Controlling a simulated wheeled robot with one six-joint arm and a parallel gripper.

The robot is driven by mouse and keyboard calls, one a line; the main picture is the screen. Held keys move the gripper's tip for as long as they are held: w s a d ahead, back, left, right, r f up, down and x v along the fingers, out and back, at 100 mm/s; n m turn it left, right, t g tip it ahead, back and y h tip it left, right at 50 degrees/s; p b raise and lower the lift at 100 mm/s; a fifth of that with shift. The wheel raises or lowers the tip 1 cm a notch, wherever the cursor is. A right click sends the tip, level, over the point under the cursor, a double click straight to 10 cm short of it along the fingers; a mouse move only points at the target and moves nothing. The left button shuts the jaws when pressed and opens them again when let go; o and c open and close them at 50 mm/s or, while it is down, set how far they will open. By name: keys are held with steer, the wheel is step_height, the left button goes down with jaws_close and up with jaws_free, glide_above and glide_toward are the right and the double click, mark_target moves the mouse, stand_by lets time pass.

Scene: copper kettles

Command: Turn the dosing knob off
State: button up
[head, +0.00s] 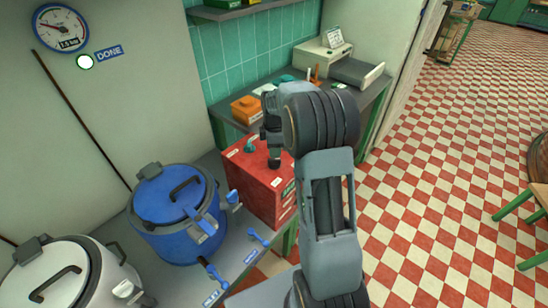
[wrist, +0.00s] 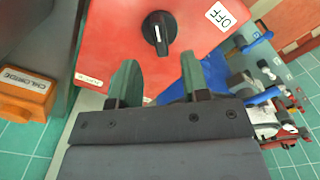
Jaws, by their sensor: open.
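A black dosing knob (wrist: 159,33) sits on the red box (wrist: 110,40) in the wrist view. Its raised grip and white mark run nearly up and down in the picture. A white OFF label (wrist: 220,16) is to its upper right. A second white label (wrist: 88,80) at the box's lower left edge is too small to read. My gripper (wrist: 171,62) is open, with its two green fingers apart and nothing between them. The fingertips lie just below the knob in the picture, not around it. In the head view the red box (head: 262,190) is partly hidden by my arm.
A blue kettle (head: 170,240) and a white kettle (head: 95,290) stand left of the red box. An orange box (head: 243,112) lies behind it on the grey counter.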

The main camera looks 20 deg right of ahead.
mark_target(274, 162)
steer(key=shift+f, duration=2.6)
steer(key=shift+c, duration=0.2)
jaws_close()
